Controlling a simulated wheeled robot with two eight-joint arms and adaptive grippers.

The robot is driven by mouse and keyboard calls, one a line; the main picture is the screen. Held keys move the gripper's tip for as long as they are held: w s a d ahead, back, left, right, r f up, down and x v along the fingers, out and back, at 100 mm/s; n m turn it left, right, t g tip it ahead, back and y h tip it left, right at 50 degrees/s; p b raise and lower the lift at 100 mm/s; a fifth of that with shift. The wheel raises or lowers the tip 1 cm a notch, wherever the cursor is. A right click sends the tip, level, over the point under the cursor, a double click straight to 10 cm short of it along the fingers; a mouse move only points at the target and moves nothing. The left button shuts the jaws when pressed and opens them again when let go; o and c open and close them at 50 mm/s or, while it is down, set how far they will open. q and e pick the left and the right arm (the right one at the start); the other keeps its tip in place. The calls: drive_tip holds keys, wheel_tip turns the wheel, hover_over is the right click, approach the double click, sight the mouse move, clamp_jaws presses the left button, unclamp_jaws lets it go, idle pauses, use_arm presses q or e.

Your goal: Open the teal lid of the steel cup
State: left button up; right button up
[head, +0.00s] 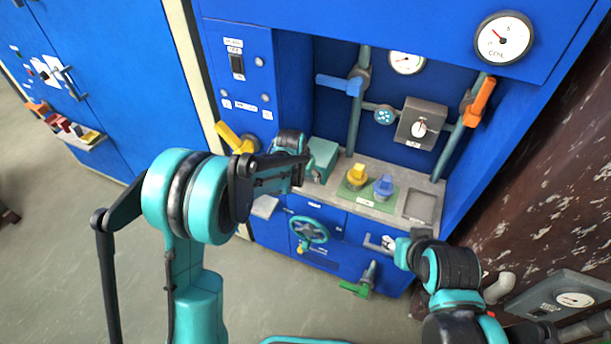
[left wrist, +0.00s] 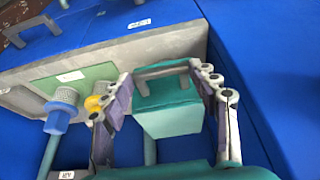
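The teal lid (head: 323,157) is a box-like block at the left end of the grey counter in the head view. In the left wrist view the teal lid (left wrist: 170,118) has a darker face and a grey bar handle (left wrist: 163,71). My left gripper (left wrist: 160,74) is open, with one finger on each side of the lid's handle end; contact cannot be told. In the head view my left gripper (head: 306,168) is partly hidden by its own arm. No steel cup wall shows clearly. My right gripper (head: 391,243) is beside a grey handle on the cabinet front; its fingers are unclear.
A yellow knob (head: 357,175) and a blue knob (head: 383,187) stand on a green plate right of the lid. A yellow lever (head: 232,138) sticks out at left. A teal handwheel (head: 308,230) is on the front below. Blue walls enclose the counter.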

use_arm(q)
drive_tip(key=shift+w+d+r+g+p, duration=0.1)
drive_tip(key=shift+w+r+g+p, duration=0.2)
drive_tip(key=shift+r+p, duration=0.5)
drive_tip(key=w+r+g+p, duration=0.1)
drive_tip(key=r+p, duration=0.1)
drive_tip(key=w+d+r+g+y+p, duration=0.1)
drive_tip(key=w+r+p, duration=0.1)
drive_tip(key=w+r+g+p, duration=0.1)
drive_tip(key=w+r+p, duration=0.1)
drive_tip(key=shift+d+r, duration=0.3)
drive_tip(key=shift+r, duration=0.1)
drive_tip(key=shift+w+d+r+p, duration=0.2)
drive_tip(key=shift+w+r+p, duration=0.25)
drive_tip(key=shift+w, duration=0.2)
